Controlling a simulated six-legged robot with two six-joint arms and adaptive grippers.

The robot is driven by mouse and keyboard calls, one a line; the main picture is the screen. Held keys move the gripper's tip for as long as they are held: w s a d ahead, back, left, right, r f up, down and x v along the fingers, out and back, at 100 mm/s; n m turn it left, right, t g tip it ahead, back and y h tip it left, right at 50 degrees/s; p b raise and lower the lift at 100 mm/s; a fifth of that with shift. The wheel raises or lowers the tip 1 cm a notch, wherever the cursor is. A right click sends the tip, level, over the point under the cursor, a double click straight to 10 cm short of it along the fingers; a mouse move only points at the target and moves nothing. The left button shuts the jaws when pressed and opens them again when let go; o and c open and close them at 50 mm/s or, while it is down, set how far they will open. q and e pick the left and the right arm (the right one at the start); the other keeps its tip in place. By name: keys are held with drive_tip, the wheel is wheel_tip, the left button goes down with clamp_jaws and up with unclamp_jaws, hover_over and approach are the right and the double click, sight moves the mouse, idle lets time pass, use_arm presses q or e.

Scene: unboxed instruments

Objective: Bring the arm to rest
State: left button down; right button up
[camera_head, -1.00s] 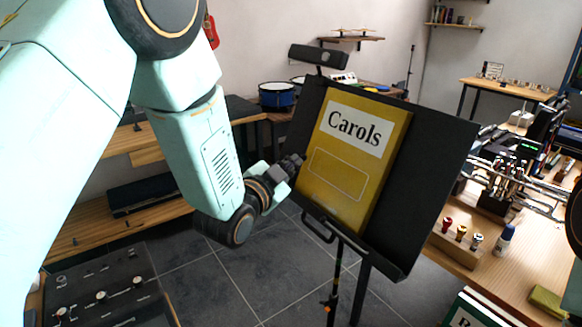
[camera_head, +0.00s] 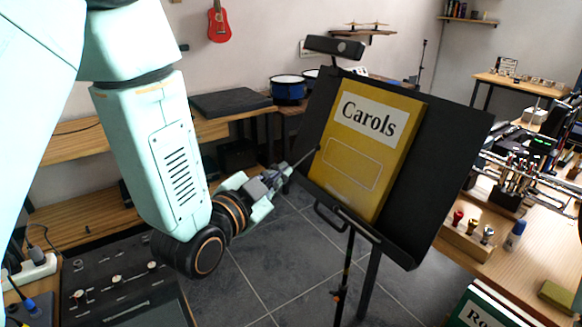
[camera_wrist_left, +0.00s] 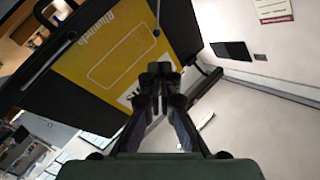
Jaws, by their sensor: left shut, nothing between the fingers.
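My left gripper (camera_head: 284,172) is shut and empty, left of the black music stand (camera_head: 448,150). The stand holds an upright, tilted yellow book (camera_head: 352,163) titled "Carols". A thin dark line runs between the fingertips and the stand's edge; I cannot tell what it belongs to. In the left wrist view, the shut fingers (camera_wrist_left: 160,72) are in front of the book (camera_wrist_left: 105,62) and the stand (camera_wrist_left: 180,25). Whether they touch the stand is unclear. My right gripper is not in view.
A wooden workbench (camera_head: 505,245) with small tools is at the right. A black control panel (camera_head: 115,280) is at the lower left. Wooden shelves (camera_head: 85,205) and blue drums (camera_head: 287,88) stand behind. Bare tiled floor (camera_head: 255,265) lies below the gripper.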

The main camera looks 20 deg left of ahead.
use_arm(q)
drive_tip(key=s+a+f+n+g+y+b, duration=0.1)
drive_tip(key=s+f+n+g, duration=0.4)
drive_tip(key=f, duration=0.7)
drive_tip(key=s+a+f+n+g+y+b, duration=0.1)
drive_tip(key=s+a+f+n+g+y, duration=0.2)
drive_tip(key=s+f, duration=0.6)
drive_tip(key=s+f+n+g+b, duration=0.2)
drive_tip(key=s+f+g, duration=0.6)
drive_tip(key=s+f, duration=1.1)
drive_tip(key=shift+s+f+g+h+b, duration=0.4)
drive_tip(key=shift+s+b, duration=0.55)
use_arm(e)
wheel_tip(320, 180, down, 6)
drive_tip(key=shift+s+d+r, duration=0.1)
